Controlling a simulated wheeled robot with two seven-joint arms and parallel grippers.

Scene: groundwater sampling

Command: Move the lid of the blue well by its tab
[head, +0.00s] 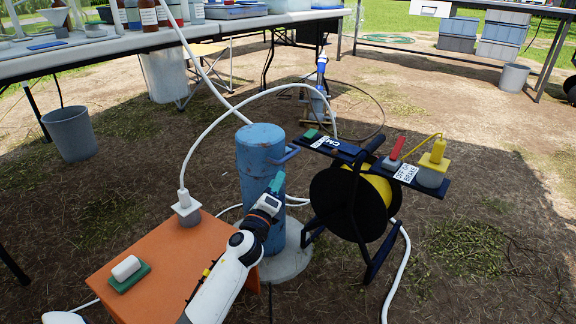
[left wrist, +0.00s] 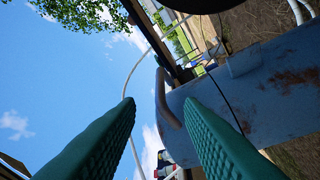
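The blue well (head: 258,185) is an upright, rust-marked cylinder on a round pale base. Its flat round lid (head: 260,132) appears to be closed on top. A blue bent tab (head: 284,154) sticks out at its upper right side. My left gripper (head: 276,183) is in front of the well, below the tab in the picture. In the left wrist view, the green fingers (left wrist: 160,100) are apart. The curved tab (left wrist: 163,100) shows in the gap between the fingertips, beside the blue well wall (left wrist: 275,95). I cannot tell whether the fingers touch it.
A black reel stand (head: 352,205) with a top panel stands close to the well's right. An orange box (head: 165,255) with a hose fitting is at the lower left. White hose (head: 215,118) loops behind the well. Tables (head: 150,42) stand behind.

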